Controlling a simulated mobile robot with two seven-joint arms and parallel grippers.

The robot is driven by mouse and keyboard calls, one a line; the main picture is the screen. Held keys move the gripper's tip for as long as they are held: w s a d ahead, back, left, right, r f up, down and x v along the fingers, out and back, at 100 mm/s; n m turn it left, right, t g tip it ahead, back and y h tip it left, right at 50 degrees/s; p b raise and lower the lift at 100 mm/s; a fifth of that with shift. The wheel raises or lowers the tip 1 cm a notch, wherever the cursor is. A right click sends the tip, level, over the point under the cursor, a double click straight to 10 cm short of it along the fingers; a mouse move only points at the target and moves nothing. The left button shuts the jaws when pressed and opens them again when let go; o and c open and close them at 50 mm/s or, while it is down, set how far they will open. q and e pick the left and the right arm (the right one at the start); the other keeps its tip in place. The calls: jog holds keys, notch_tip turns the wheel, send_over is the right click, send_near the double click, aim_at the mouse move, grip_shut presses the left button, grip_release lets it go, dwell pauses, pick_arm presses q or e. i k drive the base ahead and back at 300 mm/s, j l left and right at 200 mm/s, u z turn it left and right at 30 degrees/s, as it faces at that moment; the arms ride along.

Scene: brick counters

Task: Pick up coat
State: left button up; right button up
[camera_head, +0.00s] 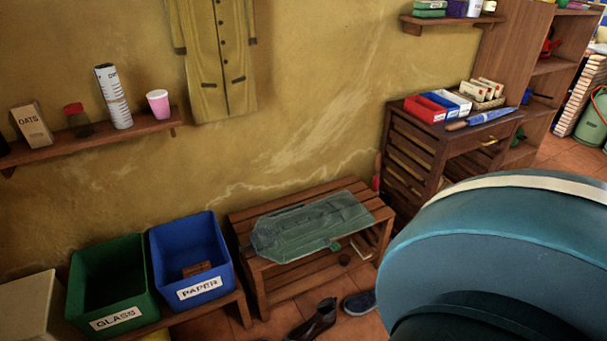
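A long olive-yellow coat (217,58) hangs flat against the yellow wall at the upper middle left. Its buttons, pockets and part of its sleeves show, and its top is cut off by the picture's edge. A flat grey-green folded item (312,226), which looks like cloth or a bag, lies on the slatted wooden bench (352,189) below and to the right of the coat. Neither of my grippers is in view.
A wall shelf (95,136) holds several small items left of the coat. Green (112,280) and blue (190,260) bins stand below. Shoes (318,318) lie on the floor. A wooden desk (425,140) stands right. A large teal rounded shape blocks the lower right.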

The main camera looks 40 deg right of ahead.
aim_at(290, 234)
jog(key=k+l+u, duration=0.15)
jog(key=l, duration=0.4)
jog(key=l+u, duration=0.2)
jog(key=l, duration=0.35)
jog(key=k+l, duration=0.1)
jog(key=l, duration=0.25)
jog(key=k+l, duration=0.1)
jog(key=l, duration=0.3)
jog(key=k+l, duration=0.1)
jog(key=l, duration=0.25)
jog(key=i+u, duration=0.05)
